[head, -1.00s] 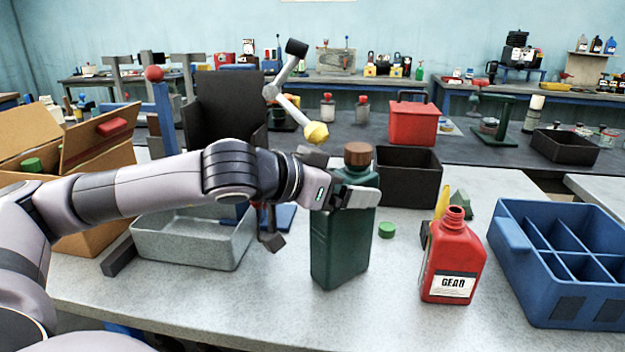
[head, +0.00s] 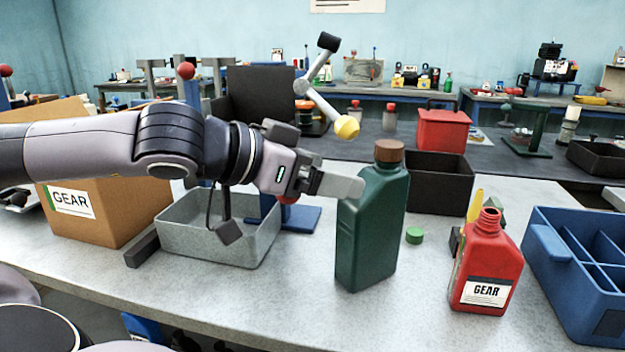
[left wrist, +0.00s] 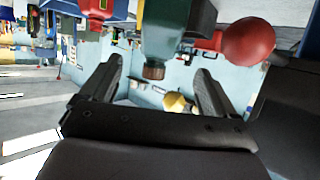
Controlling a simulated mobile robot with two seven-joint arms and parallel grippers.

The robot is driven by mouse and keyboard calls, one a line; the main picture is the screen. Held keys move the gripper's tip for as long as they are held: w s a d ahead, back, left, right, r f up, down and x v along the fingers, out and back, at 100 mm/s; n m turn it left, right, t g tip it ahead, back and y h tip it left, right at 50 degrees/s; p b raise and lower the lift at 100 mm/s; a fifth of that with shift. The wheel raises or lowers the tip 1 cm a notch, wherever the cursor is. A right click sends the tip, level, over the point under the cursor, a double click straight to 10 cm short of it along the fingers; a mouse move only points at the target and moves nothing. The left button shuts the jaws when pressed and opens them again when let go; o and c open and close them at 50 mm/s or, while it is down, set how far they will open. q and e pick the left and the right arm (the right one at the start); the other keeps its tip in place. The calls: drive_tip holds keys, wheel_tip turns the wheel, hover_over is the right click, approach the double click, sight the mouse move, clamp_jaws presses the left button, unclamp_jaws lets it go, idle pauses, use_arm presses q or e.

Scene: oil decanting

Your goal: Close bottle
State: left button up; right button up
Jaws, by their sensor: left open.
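A dark green bottle (head: 372,235) stands upright on the bench, with a brown cap (head: 389,151) seated on its neck. My left gripper (head: 350,186) is open at the bottle's upper left side, below the cap; the head view does not show clearly whether it touches. In the left wrist view, the bottle (left wrist: 178,30) and its cap (left wrist: 154,70) appear upside down, beyond the spread fingers. A red bottle (head: 490,262) with a GEAR label stands to the right, its neck uncapped. A small green cap (head: 415,235) lies on the bench between the bottles.
A blue divided crate (head: 560,275) stands at the right. A black bin (head: 440,168) is behind the green bottle. A grey tray (head: 185,242) and a cardboard box (head: 130,215) stand at the left. The bench front before the green bottle is clear.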

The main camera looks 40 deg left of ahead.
use_arm(q)
drive_tip(key=shift+b+v, duration=0.7)
drive_tip(key=shift+v, duration=0.15)
drive_tip(key=shift+d, duration=0.1)
drive_tip(key=shift+s, duration=0.1)
